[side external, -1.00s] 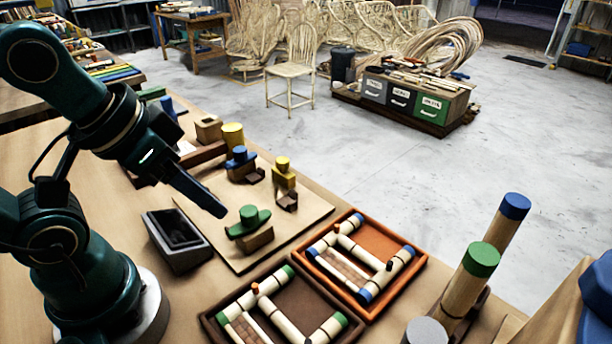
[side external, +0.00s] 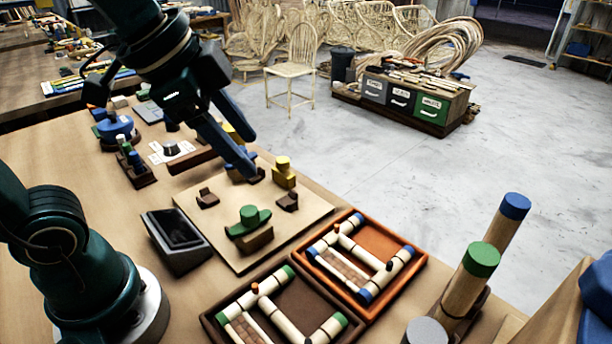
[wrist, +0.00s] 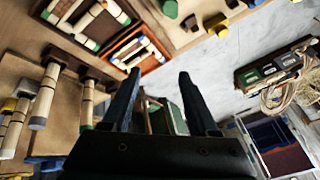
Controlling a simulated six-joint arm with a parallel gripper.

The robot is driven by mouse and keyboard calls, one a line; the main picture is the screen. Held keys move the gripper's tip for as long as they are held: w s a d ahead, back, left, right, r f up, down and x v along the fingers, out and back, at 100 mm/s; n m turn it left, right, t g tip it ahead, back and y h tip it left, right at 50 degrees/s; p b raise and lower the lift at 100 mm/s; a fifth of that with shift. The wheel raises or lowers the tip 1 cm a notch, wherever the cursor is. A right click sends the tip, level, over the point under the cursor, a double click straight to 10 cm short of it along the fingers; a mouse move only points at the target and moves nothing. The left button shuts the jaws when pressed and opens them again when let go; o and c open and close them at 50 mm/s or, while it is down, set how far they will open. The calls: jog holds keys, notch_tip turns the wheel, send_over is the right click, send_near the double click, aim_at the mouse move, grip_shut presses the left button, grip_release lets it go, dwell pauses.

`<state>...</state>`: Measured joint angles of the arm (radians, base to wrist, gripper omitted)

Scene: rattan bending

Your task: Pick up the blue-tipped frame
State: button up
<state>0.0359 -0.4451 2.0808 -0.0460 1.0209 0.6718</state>
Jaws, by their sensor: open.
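The blue-tipped frame (side external: 399,261) is made of pale rattan pieces with blue ends and a woven panel. It lies in the orange tray (side external: 420,268) at the front right of the bench. In the wrist view, the orange tray (wrist: 163,58) is at the upper left, partly cut by shadow. My gripper (side external: 250,156) is open and empty, with two dark blue fingers spread apart.
A brown tray (side external: 208,322) with a green-tipped frame sits beside the orange tray. A green-topped block (side external: 249,217) and a yellow block (side external: 284,178) stand on the board. Tall blue- and green-capped posts (side external: 512,208) rise at the right.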

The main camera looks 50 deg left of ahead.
jog(key=w+d+m+g, duration=0.1)
jog(key=w+d+m, duration=0.2)
jog(key=w+m, duration=0.25)
jog(key=m+g, duration=0.5)
send_over(361, 250)
jog(key=shift+n+h, duration=0.25)
jog(key=shift+h, duration=0.15)
jog(key=f, duration=1)
jog(key=a+f, duration=0.1)
jog(key=f, duration=0.4)
jog(key=shift+d+f, duration=0.2)
jog(key=shift+f, duration=1.1)
jog(key=shift+d+f, duration=0.2)
jog(key=shift+f, duration=1.1)
grip_shut()
